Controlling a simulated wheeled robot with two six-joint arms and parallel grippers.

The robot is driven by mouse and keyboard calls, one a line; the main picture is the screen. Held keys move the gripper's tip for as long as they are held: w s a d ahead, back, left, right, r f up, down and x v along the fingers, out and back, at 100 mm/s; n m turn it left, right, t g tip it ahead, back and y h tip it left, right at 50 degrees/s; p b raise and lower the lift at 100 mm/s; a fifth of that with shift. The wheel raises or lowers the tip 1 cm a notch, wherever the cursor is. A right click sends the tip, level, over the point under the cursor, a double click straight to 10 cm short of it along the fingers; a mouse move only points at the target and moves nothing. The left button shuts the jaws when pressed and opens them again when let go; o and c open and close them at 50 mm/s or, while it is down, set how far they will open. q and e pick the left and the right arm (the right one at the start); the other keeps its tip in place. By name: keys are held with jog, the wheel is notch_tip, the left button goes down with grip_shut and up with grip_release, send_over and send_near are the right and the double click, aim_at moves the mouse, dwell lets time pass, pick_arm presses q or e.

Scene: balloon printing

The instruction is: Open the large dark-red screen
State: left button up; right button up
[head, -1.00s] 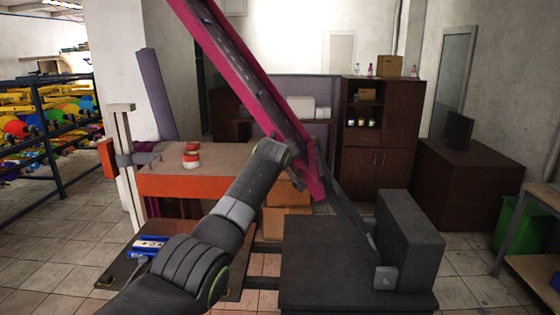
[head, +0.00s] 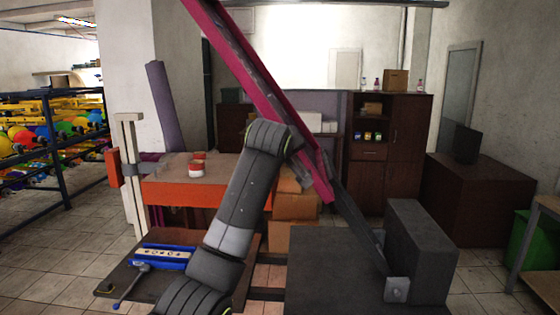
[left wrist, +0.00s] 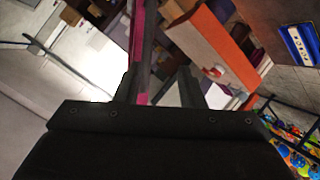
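The large dark-red screen (head: 250,75) is tilted steeply up in the head view, rising to the upper left from its grey hinge arm (head: 358,225) on the dark machine base. My left arm reaches up in front of it. My left gripper (head: 305,178) is near the screen's lower part, mostly hidden behind my arm. In the left wrist view the fingers of my left gripper (left wrist: 157,88) are spread apart. The screen's magenta bar (left wrist: 139,45) runs between them, closer to the left finger, with a gap on the right. My right gripper is out of view.
An orange-sided table (head: 190,195) with red-and-white jars (head: 197,167) stands left of the screen. A blue tray (head: 162,256) lies on a low dark board. Cardboard boxes (head: 296,207) are behind my arm. A dark block (head: 420,250) stands on the base.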

pick_arm(q)
jog(key=b+v, duration=0.2)
jog(key=v, duration=0.5)
jog(key=shift+s+b, duration=0.25)
jog(key=shift+b, duration=0.15)
jog(key=shift+r, duration=0.1)
